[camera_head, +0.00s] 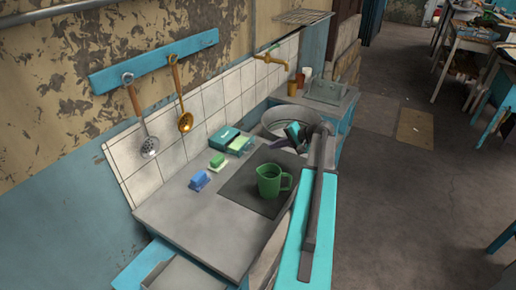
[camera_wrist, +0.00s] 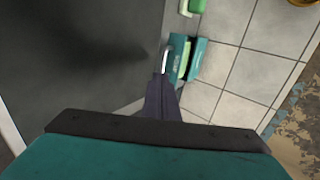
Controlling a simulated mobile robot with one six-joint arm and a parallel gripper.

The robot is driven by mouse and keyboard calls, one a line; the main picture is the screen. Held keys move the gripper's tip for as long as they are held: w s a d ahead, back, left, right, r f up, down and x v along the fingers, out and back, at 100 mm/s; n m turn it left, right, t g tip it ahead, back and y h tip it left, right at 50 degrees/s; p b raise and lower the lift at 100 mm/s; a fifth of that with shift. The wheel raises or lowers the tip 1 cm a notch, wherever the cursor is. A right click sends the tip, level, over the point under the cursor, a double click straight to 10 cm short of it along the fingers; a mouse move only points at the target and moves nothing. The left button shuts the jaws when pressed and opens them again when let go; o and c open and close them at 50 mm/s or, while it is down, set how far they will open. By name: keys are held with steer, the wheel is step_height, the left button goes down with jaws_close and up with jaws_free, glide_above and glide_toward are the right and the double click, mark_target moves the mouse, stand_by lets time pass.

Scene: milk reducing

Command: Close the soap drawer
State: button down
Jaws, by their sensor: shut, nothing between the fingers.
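A small teal case (camera_head: 223,137) stands on the counter against the tiled wall. An open tray (camera_head: 240,146) with something light green in it sits at its front, which I take as the soap drawer. In the wrist view the teal case (camera_wrist: 196,58) is just beyond my fingers, with a pale edge (camera_wrist: 165,61) on its near side. My gripper (camera_head: 274,144) is shut and empty, to the right of the case over the counter. In the wrist view its dark fingers (camera_wrist: 160,82) end close to the pale edge; I cannot tell whether they touch.
A green jug (camera_head: 270,181) stands on a dark panel in front. A green soap (camera_head: 216,161) and a blue block (camera_head: 199,180) sit left of the case. A round metal basin (camera_head: 280,118) lies behind my gripper.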

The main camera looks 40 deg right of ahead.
mark_target(260, 155)
steer(key=shift+s+r, duration=0.1)
steer(key=shift+w+f, duration=0.2)
steer(key=p+x, duration=0.3)
steer(key=x, duration=0.4)
steer(key=shift+w+f, duration=0.2)
steer(key=shift+w, duration=0.15)
steer(key=shift+x, duration=0.85)
